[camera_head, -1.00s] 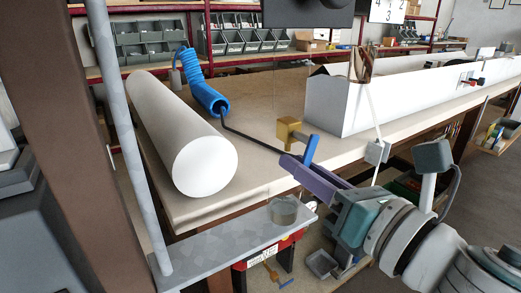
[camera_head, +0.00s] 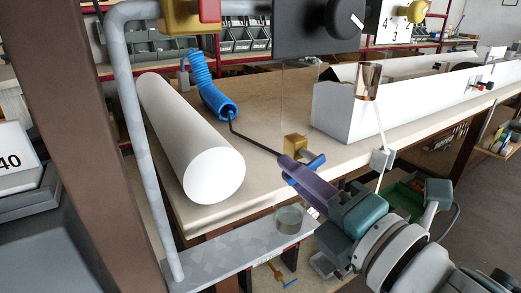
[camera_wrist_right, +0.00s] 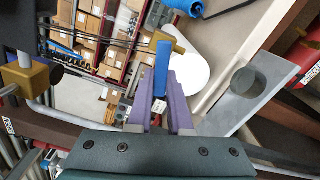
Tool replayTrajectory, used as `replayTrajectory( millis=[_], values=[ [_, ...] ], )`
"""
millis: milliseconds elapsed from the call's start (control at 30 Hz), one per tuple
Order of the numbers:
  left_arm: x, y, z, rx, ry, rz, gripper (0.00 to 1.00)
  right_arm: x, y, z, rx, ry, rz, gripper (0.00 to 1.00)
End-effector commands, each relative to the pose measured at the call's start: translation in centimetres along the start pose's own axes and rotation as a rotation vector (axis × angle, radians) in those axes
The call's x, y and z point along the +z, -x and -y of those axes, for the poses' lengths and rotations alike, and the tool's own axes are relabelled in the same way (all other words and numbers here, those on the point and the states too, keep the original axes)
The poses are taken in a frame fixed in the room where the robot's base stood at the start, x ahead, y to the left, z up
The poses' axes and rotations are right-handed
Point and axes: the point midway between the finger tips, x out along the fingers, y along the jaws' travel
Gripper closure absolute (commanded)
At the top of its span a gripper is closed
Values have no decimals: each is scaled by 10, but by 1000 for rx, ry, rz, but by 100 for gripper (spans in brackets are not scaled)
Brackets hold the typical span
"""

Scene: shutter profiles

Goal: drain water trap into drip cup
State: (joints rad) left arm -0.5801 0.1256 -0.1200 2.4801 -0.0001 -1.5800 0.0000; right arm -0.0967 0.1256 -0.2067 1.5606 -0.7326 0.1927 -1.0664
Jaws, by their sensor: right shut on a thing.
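The water trap looks like a clear bowl (camera_head: 299,95) under a black block (camera_head: 305,28); I cannot make out any water in it. A brass drain fitting (camera_head: 295,146) sits at its foot, with a blue lever (camera_head: 316,160) beside it. My right gripper (camera_head: 291,170) has purple fingers shut on the blue lever, which also shows between the fingers in the right wrist view (camera_wrist_right: 161,70). The drip cup (camera_head: 289,219), small and grey-clear, stands on a grey shelf below the fitting; its contents cannot be told. My left gripper is not in view.
The grey shelf (camera_head: 225,258) joins an upright grey pipe (camera_head: 145,150). The bench behind holds a large white roll (camera_head: 190,130), a blue coiled hose (camera_head: 210,90) and a long white profile (camera_head: 345,112). A brown post (camera_head: 75,130) stands at left.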

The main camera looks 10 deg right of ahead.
Motion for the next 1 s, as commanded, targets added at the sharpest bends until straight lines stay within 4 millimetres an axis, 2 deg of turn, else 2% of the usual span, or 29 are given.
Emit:
replayTrajectory(
  millis=[400, 1000],
  values=[
    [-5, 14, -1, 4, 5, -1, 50, 1, 0, -10, 2, -237, -1, 100],
    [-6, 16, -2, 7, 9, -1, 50, 2, 0, -11, 2, -288, -1, 100]
  ],
)
